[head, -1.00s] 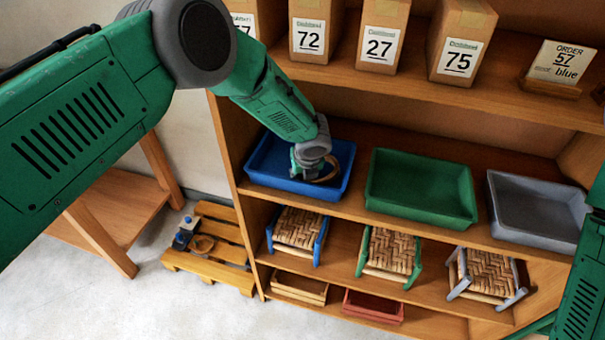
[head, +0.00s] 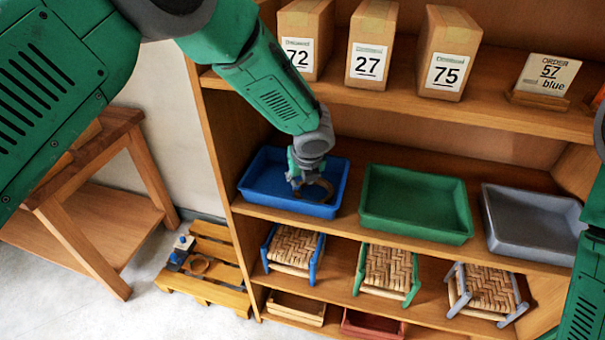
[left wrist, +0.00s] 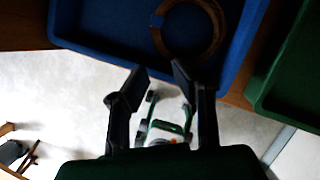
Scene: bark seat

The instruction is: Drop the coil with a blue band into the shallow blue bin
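The shallow blue bin (head: 262,184) stands at the left end of the middle shelf, and it fills the top of the left wrist view (left wrist: 105,28). My left gripper (head: 309,184) is over the bin's right part. In the left wrist view its two fingers (left wrist: 160,70) are apart with nothing between them. A brown coil (left wrist: 216,40) shows just beyond the fingertips, against the blue bin. In the head view the coil (head: 325,190) is partly hidden by the gripper. My right gripper is out of view.
A green bin (head: 415,203) and a grey bin (head: 535,222) stand to the right on the same shelf. Woven stools (head: 293,250) sit below. Numbered boxes (head: 370,45) stand above.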

